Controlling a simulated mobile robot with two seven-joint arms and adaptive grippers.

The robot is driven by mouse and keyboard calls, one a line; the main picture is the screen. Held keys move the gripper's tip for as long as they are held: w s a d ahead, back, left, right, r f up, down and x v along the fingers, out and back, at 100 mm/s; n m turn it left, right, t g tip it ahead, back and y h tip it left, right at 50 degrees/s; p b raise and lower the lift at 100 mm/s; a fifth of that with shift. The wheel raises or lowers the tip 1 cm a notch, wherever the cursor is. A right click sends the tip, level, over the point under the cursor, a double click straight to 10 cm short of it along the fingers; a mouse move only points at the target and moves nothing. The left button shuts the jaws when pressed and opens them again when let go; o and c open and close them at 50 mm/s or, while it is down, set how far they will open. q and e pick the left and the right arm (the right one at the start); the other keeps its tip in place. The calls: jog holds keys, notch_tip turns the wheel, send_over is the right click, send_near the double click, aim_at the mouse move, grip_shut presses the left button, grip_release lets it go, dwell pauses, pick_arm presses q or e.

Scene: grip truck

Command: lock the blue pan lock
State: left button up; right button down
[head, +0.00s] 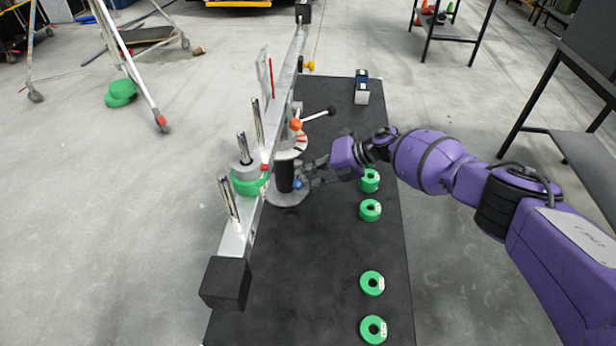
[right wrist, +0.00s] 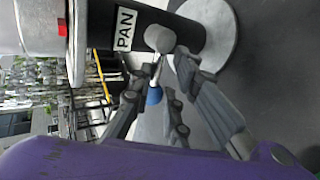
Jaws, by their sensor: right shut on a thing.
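The blue pan lock (head: 297,184) sticks out from the side of the black column labelled PAN (head: 284,177), low on the rig. In the right wrist view its blue end (right wrist: 154,95) shows between the fingers, beside the PAN label. My right gripper (head: 304,179) comes in from the right at the column. It is shut on the lock's lever, with the fingers partly covering it. My left gripper is not in view.
A long metal beam (head: 254,190) with posts and black end blocks runs over the black mat (head: 330,260). An orange-knobbed lever (head: 296,125) sits just above the column. Several green weights (head: 372,283) lie along the mat's right side. A wheeled stand (head: 120,50) is at left.

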jog(key=shift+w+a+r+g, duration=0.15)
jog(key=shift+a+r+g, duration=0.15)
jog(key=shift+a+r, duration=0.35)
jog(key=shift+r+b, duration=0.2)
jog(key=shift+b, duration=0.1)
jog(key=c, duration=1.6)
grip_release()
jog(key=shift+c, duration=0.2)
jog(key=shift+f, duration=0.1)
jog(key=shift+d+f+m, duration=0.15)
jog(key=shift+d+m, duration=0.15)
jog(key=shift+d+f, duration=0.1)
jog(key=v, duration=1.2)
